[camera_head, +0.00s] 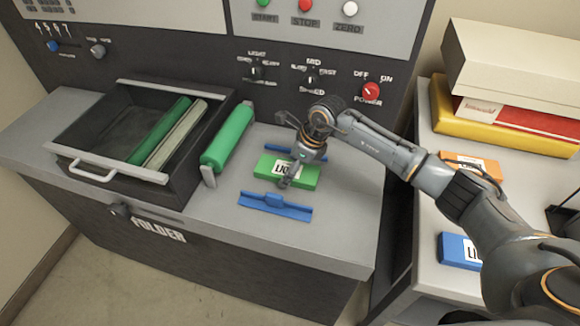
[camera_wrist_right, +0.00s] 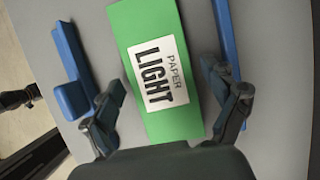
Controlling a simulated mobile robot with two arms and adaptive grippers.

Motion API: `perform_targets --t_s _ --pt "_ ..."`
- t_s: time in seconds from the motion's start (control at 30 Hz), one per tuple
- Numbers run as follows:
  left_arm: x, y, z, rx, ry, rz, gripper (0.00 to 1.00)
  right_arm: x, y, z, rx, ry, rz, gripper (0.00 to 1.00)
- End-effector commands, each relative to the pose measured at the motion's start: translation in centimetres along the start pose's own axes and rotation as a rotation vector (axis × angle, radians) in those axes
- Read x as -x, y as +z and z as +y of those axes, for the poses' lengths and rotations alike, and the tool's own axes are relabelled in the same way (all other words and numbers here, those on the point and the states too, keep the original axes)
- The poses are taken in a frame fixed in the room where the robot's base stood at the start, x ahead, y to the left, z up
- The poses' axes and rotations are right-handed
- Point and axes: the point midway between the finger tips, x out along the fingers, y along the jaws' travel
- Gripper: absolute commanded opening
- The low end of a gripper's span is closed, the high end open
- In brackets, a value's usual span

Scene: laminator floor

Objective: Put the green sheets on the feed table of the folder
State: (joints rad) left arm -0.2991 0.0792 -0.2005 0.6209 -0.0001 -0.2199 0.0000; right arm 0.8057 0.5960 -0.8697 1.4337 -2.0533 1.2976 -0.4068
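The green sheets (camera_head: 308,174) are a flat pack with a white label reading "LIGHT PAPER". They lie on the grey feed table (camera_head: 335,225) of the folder, between two blue guides (camera_head: 275,204). In the right wrist view the green pack (camera_wrist_right: 152,35) fills the middle. My right gripper (camera_head: 290,172) is over the pack and hides part of its label in the head view. Its fingers (camera_wrist_right: 168,105) are spread on either side of the pack, with gaps showing, so it is open. My left gripper is out of view.
The control panel (camera_head: 310,80) rises behind. On the right side table (camera_head: 425,170) are an orange pack (camera_head: 472,162), a blue pack (camera_head: 457,250) and stacked boxes (camera_head: 510,60).

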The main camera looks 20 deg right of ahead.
Motion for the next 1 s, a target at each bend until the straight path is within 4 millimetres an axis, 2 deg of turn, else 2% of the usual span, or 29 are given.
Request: perform_targets --t_s 0.33,0.4,0.57,0.8,1.0 --pt "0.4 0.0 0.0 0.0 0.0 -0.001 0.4 0.4 0.2 0.0 0.0 0.0 0.0 0.88" --pt "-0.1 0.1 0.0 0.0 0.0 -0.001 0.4 0.8 0.1 -0.1 0.0 -0.003 -0.002 0.88" --pt "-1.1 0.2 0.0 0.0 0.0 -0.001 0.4 3.7 0.0 -0.2 0.002 -0.006 -0.003 0.88" --pt "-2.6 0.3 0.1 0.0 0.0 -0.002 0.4 8.8 0.0 -0.2 0.002 -0.006 -0.003 0.88" --pt "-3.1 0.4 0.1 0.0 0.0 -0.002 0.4 11.5 0.1 -0.1 0.001 -0.002 -0.001 0.88"
